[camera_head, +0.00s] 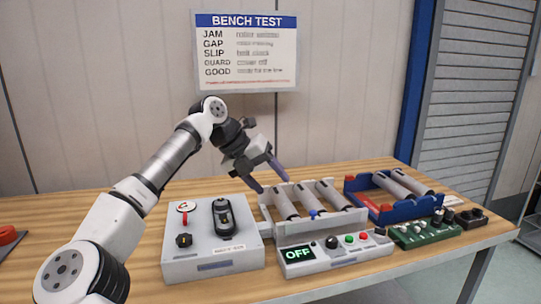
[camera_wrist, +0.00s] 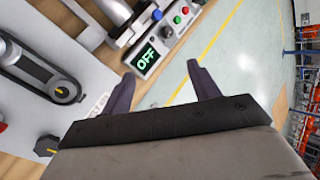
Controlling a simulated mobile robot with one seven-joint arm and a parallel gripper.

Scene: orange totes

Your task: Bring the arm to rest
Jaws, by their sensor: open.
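My gripper (camera_head: 270,177) is open and empty, with its two dark fingers apart above the back left of the roller unit (camera_head: 361,213). My white and dark arm reaches up from the lower left and bends down at the elbow to the gripper. In the wrist view my gripper (camera_wrist: 158,78) shows its two fingers spread, with nothing between them. A control box (camera_head: 300,256) with a green OFF display stands in front of the roller unit; the display also shows in the wrist view (camera_wrist: 146,60).
A grey switch box (camera_head: 190,264) with a black belt part stands left on the wooden bench (camera_head: 110,268). A blue tray (camera_head: 349,187) with rollers, a green board (camera_head: 428,232) and black parts (camera_head: 470,218) are at the right. A Bench Test sign (camera_head: 247,85) hangs behind.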

